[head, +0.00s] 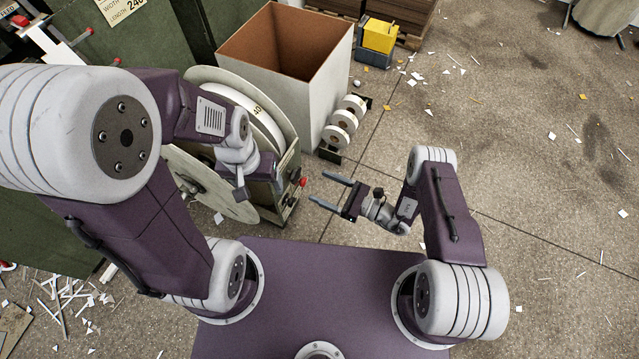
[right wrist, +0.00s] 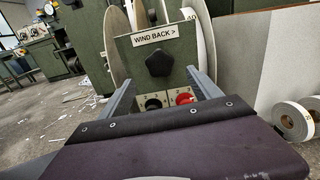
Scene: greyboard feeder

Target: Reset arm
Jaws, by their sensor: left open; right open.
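My right gripper (head: 320,190) is open and empty in the head view, its two fingers apart and pointing left over the floor. It also shows in the right wrist view (right wrist: 162,85), with the fingers spread on either side of a feeder panel (right wrist: 120,47) in the background. My left arm (head: 150,215) is bent at the left, and its gripper (head: 240,192) hangs beside the feeder reel (head: 258,115). The left fingers are small and partly hidden by the wrist, and I see nothing held in them.
The panel has a "WIND BACK" label (right wrist: 164,35), a black knob (right wrist: 160,62) and a red button (right wrist: 184,98). An open bin (head: 330,95) stands behind the feeder, with white rolls (head: 341,121) beside it. The floor at the right is mostly clear, with paper scraps.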

